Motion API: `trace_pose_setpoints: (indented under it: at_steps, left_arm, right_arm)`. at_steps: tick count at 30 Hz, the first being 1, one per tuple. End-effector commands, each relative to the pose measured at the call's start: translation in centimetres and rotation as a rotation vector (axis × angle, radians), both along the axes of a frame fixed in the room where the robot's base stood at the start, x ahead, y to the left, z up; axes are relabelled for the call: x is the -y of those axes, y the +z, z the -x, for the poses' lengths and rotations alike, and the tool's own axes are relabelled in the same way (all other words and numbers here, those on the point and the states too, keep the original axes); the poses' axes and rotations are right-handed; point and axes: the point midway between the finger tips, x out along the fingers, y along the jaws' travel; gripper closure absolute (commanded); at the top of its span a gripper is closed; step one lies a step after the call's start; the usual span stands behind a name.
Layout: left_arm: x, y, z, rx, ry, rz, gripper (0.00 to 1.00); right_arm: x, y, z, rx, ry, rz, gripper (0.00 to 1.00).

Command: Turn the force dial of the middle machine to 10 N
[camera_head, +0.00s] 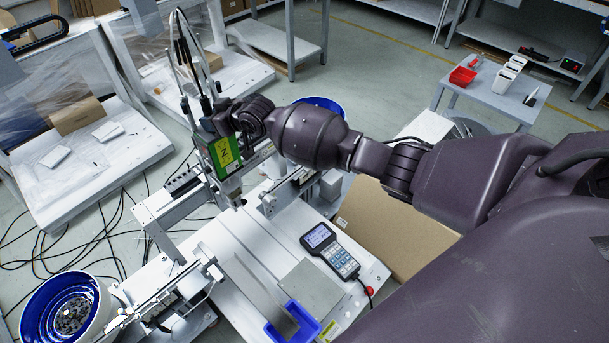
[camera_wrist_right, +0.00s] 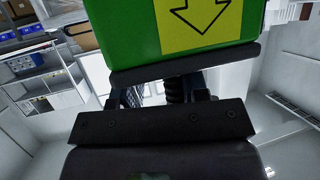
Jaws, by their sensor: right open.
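The machine (camera_head: 262,240) in front of me has a white base, rails and an upright tool head. A green box with a yellow arrow label (camera_head: 224,152) sits on its tool head; it also fills the top of the right wrist view (camera_wrist_right: 190,25). My right arm reaches across from the right, and its gripper (camera_head: 222,122) is at the tool head, just above and behind the green box. In the right wrist view, the gripper's dark jaws (camera_wrist_right: 172,92) are apart, close below the green box. I cannot make out the force dial or its setting. My left gripper is out of view.
A keypad controller (camera_head: 331,250) and a blue tray (camera_head: 292,323) lie on the base. A blue bowl feeder (camera_head: 68,308) stands at lower left. Cables and hoses (camera_head: 184,55) rise behind the tool head. A cardboard box (camera_head: 392,228) is under my right arm.

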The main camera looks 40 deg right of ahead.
Motion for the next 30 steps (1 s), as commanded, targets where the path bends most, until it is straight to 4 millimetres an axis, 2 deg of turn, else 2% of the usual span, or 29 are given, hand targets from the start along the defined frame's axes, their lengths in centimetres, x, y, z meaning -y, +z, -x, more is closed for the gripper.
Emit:
trace_pose_setpoints:
  at_steps: [1, 6, 15, 25, 30]
  left_arm:
    - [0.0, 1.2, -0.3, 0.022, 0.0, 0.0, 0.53]
    - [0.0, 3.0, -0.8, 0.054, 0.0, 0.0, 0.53]
    - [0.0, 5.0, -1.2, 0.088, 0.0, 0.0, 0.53]
    - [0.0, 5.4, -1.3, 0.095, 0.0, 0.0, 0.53]
    - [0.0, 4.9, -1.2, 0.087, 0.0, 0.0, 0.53]
  right_arm:
    - [-0.2, 1.0, -0.1, 0.008, -0.017, -0.004, 0.59]
    - [-0.3, 0.8, 0.0, 0.006, -0.073, -0.005, 0.59]
    - [-0.5, 0.3, 0.1, 0.002, -0.179, -0.006, 0.59]
    - [-0.6, -0.1, 0.2, -0.002, -0.288, -0.005, 0.59]
    - [-0.6, -0.2, 0.2, -0.002, -0.346, -0.003, 0.59]
